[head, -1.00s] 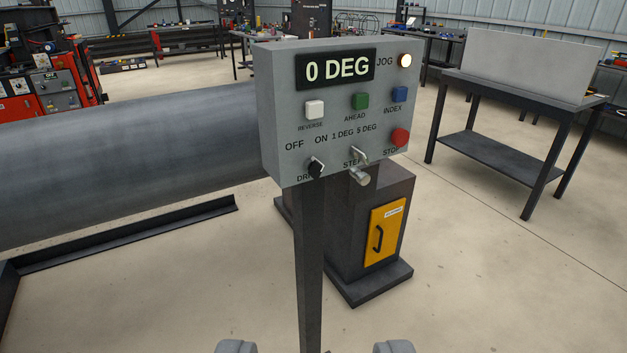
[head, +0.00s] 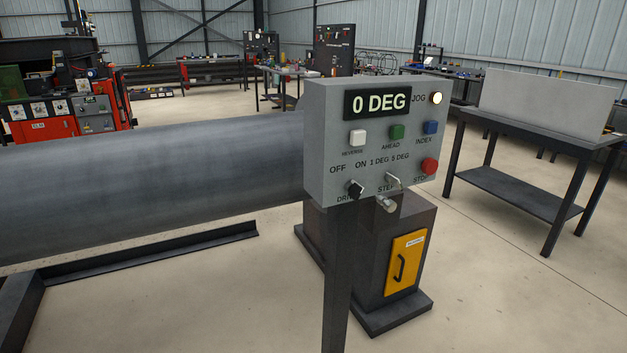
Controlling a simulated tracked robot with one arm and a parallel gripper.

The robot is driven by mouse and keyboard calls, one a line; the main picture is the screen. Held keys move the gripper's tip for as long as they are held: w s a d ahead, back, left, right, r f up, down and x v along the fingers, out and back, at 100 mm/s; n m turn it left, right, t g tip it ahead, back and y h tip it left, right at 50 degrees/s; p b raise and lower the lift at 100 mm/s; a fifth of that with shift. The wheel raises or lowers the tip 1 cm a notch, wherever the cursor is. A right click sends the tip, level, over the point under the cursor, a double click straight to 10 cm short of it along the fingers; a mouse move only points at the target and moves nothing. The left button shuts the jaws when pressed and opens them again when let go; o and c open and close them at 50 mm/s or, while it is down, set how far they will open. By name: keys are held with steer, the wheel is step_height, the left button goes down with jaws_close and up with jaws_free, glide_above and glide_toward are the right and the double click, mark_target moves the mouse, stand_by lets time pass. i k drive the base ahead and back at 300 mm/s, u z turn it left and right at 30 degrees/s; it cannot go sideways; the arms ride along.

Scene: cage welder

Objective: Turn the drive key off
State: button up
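The grey control box (head: 322,165) stands on a dark post right of centre. Its drive key (head: 355,189) is a small dark knob at the lower left of the front, above the partly hidden DRIVE label and below the OFF and ON marks. I cannot tell for sure which mark it points to. The display (head: 377,103) reads 0 DEG and the JOG lamp (head: 436,97) is lit. My gripper is not in view now.
A big grey cylinder (head: 150,185) lies left of the box, with a dark floor rail (head: 150,252) below it. A dark pedestal with a yellow door (head: 405,262) stands behind the post. A bench (head: 520,140) is at right. Floor in front is clear.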

mark_target(355, 190)
steer(key=u, duration=0.25)
steer(key=i, duration=1)
steer(key=z, duration=0.15)
